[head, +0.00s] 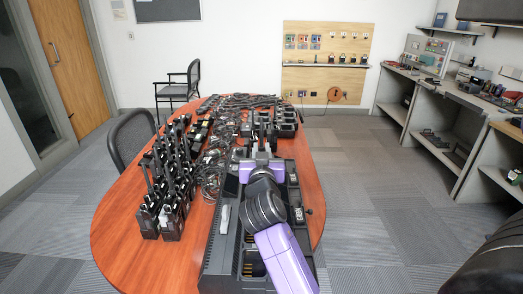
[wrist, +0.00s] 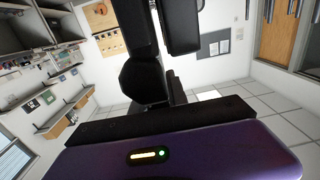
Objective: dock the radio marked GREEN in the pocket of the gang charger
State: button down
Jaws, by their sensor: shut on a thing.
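The black gang charger (head: 222,245) lies along the near part of the wooden table, partly covered by my purple arm. An open pocket with gold contacts (head: 254,268) shows at its near end. My gripper (head: 263,155) is over the far part of the charger. In the wrist view my gripper (wrist: 155,82) is shut on a black thing (wrist: 182,25), which seems to be a radio. Its marking does not show, so I cannot tell whether it reads GREEN. I cannot tell whether it touches the charger.
Several upright black radios (head: 172,190) crowd the left of the table (head: 119,227). Tangled cables (head: 212,165) lie in the middle, and more black units (head: 285,122) stand at the far end. A chair (head: 132,137) is at the left edge.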

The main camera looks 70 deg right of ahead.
jog(key=shift+f+b, duration=1.05)
jog(key=shift+f, duration=0.35)
jog(key=shift+f+b, duration=2.3)
jog(key=shift+b, duration=0.15)
dwell(0.9)
jog(key=c, duration=1.2)
grip_release()
jog(key=shift+r, duration=0.1)
jog(key=v, duration=0.8)
